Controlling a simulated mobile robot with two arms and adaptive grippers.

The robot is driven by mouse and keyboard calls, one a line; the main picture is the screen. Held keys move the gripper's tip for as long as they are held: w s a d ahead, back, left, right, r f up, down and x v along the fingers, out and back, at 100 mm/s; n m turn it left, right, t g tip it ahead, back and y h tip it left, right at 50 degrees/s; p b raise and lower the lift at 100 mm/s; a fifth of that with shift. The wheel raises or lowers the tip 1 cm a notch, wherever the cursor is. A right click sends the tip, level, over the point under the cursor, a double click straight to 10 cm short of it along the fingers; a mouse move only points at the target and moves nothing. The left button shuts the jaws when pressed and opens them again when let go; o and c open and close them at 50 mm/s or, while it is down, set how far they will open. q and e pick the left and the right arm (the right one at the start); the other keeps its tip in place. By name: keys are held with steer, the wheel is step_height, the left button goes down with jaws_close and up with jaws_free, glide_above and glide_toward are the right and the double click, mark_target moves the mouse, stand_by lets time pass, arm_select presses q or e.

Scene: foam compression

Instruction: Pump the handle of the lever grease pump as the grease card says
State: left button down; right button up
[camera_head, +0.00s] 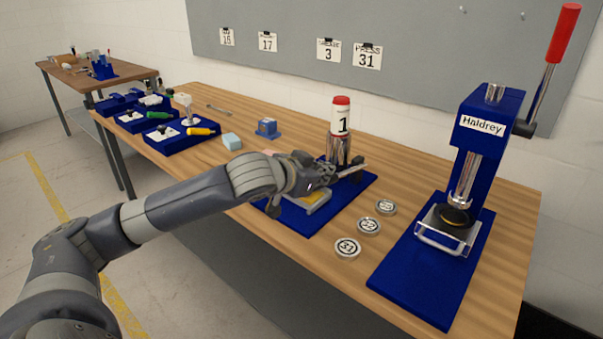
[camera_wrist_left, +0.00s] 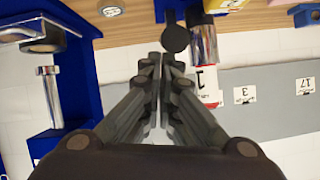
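The lever grease pump (camera_head: 338,148) is a silver cylinder on a blue base plate (camera_head: 355,205), topped by a white part marked "1" with a red cap. In the left wrist view the pump (camera_wrist_left: 205,45) shows sideways, with a round black knob (camera_wrist_left: 175,38) beside it. My left gripper (camera_head: 345,172) is at the pump's lower front. In the wrist view its fingers (camera_wrist_left: 158,62) are together, just short of the knob, with nothing visible between them. The grease card (camera_head: 328,50), its heading small, reads "3" on the grey wall board. My right gripper is not in view.
A blue Haldrey press (camera_head: 485,140) with a red-tipped lever stands at the right. Several numbered round discs (camera_head: 369,226) lie between it and the pump. Cards "16", "17" and "31" (camera_head: 367,57) hang on the board. Blue trays (camera_head: 185,133) stand at the left.

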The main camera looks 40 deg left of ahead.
arm_select(q)
steer(key=f+b+v, duration=0.1)
steer(key=b+v, duration=0.4)
steer(key=v, duration=0.4)
steer(key=shift+s+f, duration=0.3)
steer(key=shift+s, duration=0.05)
steer(key=shift+a, duration=0.2)
stand_by(0.6)
steer(key=w+a+r+n+g+p, duration=0.1)
steer(key=w+r+p, duration=0.3)
steer(key=p, duration=0.7)
steer(key=w+a+r+n+g+h+p, duration=0.1)
steer(key=w+r+p, duration=0.3)
steer(key=r+p, duration=0.4)
steer(key=a+n+p, duration=0.1)
steer(key=p, duration=0.3)
steer(key=shift+w+a+r+n+g, duration=0.2)
steer(key=shift+w+r+n+g, duration=0.1)
steer(key=shift+w+n+g, duration=0.1)
